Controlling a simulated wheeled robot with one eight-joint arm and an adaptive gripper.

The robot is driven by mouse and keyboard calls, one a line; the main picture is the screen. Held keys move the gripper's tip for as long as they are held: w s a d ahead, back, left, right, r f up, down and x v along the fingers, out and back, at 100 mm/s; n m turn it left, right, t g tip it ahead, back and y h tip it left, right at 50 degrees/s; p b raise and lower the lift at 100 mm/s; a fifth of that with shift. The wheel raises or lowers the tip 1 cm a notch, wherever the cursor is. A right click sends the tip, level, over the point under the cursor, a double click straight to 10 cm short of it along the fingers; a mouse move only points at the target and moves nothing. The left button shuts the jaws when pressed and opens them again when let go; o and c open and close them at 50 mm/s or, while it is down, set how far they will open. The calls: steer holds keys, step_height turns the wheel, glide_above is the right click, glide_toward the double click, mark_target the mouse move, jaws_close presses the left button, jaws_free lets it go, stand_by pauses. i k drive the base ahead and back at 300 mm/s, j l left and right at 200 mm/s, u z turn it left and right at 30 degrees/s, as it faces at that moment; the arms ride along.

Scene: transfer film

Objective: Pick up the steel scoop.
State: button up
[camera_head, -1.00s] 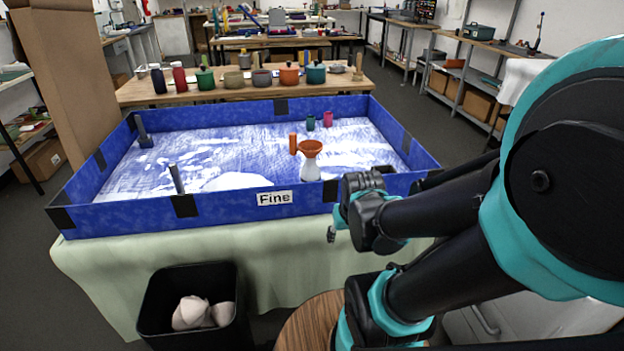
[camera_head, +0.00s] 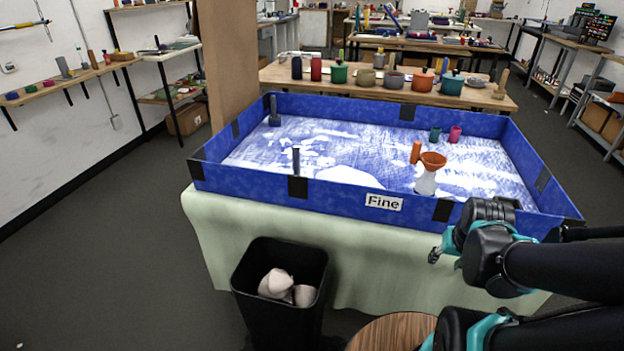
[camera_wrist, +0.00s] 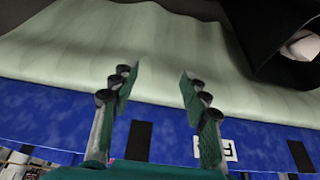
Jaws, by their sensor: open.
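I cannot make out a steel scoop for certain. Two dark grey upright pieces show at the blue-walled tray (camera_head: 330,205): one grey piece (camera_head: 273,108) at the far left corner, with a wider foot, and one grey piece (camera_head: 296,161) by the near wall. Either could be a scoop's handle; the lower part of the near one is hidden by the wall. My gripper (camera_head: 436,255) is outside the tray, near its front right, apart from both pieces. In the wrist view my gripper (camera_wrist: 158,78) is open and empty, with green cloth and the tray wall behind its fingers.
An orange funnel (camera_head: 433,160) on a white bottle and an orange cylinder (camera_head: 416,152) stand in the tray. Green (camera_head: 435,134) and pink (camera_head: 455,134) cups stand behind. A black bin (camera_head: 265,315) is on the floor in front.

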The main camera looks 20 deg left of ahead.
mark_target(295, 153)
steer(key=u, duration=0.4)
steer(key=l+u, duration=0.15)
steer(key=u, duration=0.25)
steer(key=l+u, duration=0.1)
steer(key=u, duration=0.3)
steer(key=l+u, duration=0.1)
steer(key=u, duration=0.3)
steer(key=i, duration=0.05)
